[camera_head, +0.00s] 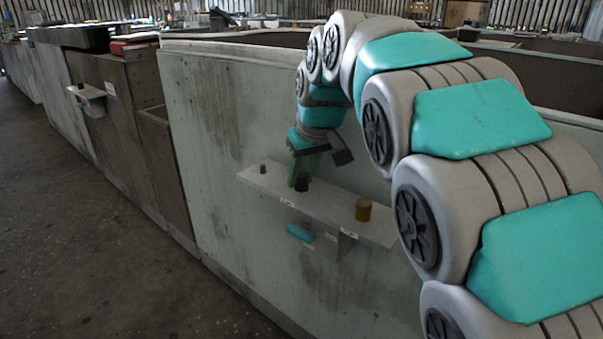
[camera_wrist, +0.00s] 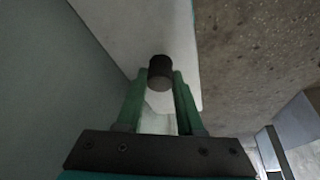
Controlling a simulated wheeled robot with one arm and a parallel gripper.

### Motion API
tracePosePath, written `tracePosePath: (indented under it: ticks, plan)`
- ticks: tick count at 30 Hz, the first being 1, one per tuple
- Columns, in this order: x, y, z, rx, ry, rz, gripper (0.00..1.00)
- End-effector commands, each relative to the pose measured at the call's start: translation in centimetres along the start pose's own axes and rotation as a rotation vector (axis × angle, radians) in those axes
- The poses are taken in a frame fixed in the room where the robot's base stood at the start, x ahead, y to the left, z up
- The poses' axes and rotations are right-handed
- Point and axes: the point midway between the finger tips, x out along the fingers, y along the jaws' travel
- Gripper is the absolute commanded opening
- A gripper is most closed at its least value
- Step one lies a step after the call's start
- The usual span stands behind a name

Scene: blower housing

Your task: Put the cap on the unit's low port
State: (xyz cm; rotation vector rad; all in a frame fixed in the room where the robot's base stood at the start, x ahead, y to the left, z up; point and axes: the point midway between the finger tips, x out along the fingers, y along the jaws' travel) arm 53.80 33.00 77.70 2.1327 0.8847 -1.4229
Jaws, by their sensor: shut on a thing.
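A dark, short cylinder (camera_head: 303,184), which looks like the cap, is between the fingertips of my gripper (camera_head: 300,178) at the pale wall shelf. In the wrist view the cylinder (camera_wrist: 160,72) sits between the two green fingers (camera_wrist: 160,92), which are shut on it. I cannot tell whether its base still touches the shelf (camera_head: 335,206). A smaller dark peg (camera_head: 263,169) stands at the shelf's left end, and an ochre cylinder (camera_head: 363,209) stands toward its right. I cannot make out which part is the unit's low port.
A teal rounded piece (camera_head: 301,233) sits below the shelf on the wall panel (camera_head: 225,120). A second small shelf (camera_head: 87,92) with a teal piece is on the brown panel at far left. The floor (camera_head: 90,220) at left is clear.

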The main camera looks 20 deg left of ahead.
Motion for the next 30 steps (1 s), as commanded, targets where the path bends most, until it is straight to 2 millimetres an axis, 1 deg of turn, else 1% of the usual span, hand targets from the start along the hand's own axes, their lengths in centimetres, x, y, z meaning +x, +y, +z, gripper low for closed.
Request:
tracePosePath:
  ticks: [2, 3, 9, 12, 20, 23, 26, 30]
  plan:
    - [0.2, 0.0, 0.1, 0.0, 0.0, 0.0, 0.0]
    - [0.1, 0.0, 0.1, 0.0, 0.0, 0.0, 0.39]
    - [0.1, 0.0, 0.1, 0.0, -0.001, 0.0, 0.62]
    - [0.1, 0.0, 0.1, 0.0, -0.001, 0.0, 0.71]
    - [0.1, 0.0, 0.1, 0.0, -0.001, 0.0, 0.71]
    - [-0.3, 0.0, 0.1, 0.0, -0.001, 0.0, 0.71]
    - [-1.2, 0.0, 0.1, 0.001, -0.001, -0.001, 0.71]
    - [-3.3, 0.1, -0.1, 0.001, 0.004, 0.001, 0.71]
